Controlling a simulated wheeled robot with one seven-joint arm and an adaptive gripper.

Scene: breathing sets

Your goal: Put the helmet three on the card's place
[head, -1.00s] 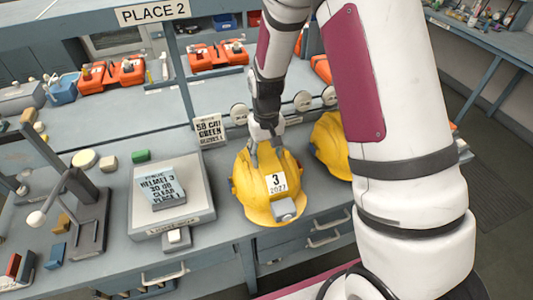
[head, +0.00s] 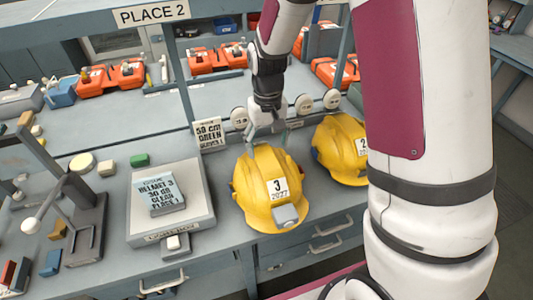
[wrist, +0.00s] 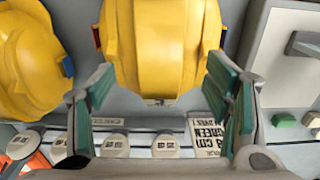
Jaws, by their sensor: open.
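In the wrist view the helmet (wrist: 160,45) shows between and beyond the two green-padded fingers (wrist: 160,95), and I see no clear contact. A "PLACE 2" sign (head: 151,14) hangs on the upper beam.
A second yellow helmet (head: 342,150) stands close on the right. A "GREEN" card (head: 208,134) and several round gauges (head: 304,105) stand behind. A lamp-like stand (head: 85,225) is at the left. Orange cases (head: 127,73) lie on the rear bench, with free room in front.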

